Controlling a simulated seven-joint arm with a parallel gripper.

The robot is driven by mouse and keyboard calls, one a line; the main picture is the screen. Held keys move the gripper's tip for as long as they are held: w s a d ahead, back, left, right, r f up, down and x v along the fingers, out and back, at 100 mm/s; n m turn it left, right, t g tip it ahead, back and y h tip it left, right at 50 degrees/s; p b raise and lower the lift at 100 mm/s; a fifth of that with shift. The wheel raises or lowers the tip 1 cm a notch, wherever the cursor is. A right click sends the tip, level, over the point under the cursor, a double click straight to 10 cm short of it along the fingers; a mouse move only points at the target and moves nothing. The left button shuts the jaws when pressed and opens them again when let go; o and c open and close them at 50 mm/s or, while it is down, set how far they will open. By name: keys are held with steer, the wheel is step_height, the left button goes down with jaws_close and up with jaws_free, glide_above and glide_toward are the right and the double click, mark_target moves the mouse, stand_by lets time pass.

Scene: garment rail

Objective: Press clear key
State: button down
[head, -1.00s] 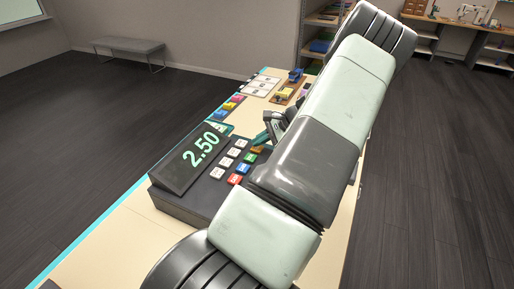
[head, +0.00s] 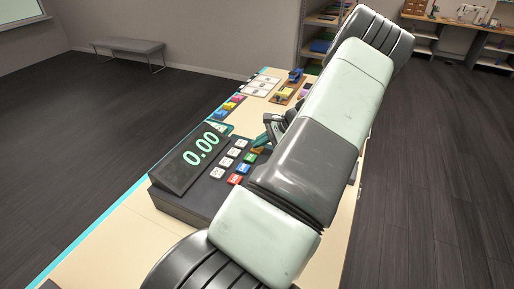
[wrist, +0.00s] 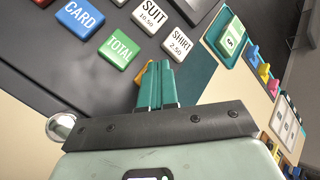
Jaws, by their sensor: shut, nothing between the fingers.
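The dark cash register (head: 180,205) stands on the counter, and its display (head: 200,150) reads 0.00. In the wrist view my gripper (wrist: 158,66) is shut and empty, its teal fingertips close together over an orange key (wrist: 142,74). The fingers cover most of this key and its label is hidden, so I cannot read whether it is the clear key. In the head view the orange key (head: 258,149) sits at the far end of the coloured column. The fingertips are at or on the key; contact cannot be told for certain.
Beside the orange key are the green TOTAL key (wrist: 119,48), the white SHIRT key (wrist: 180,40) and the SUIT key (wrist: 151,16). The blue CARD key (wrist: 80,19) is farther left. Coloured items (head: 230,105) lie on the counter beyond the register.

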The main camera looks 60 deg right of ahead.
mark_target(259, 149)
steer(key=shift+r, duration=0.8)
steer(key=shift+r, duration=0.1)
steer(key=shift+r, duration=2.4)
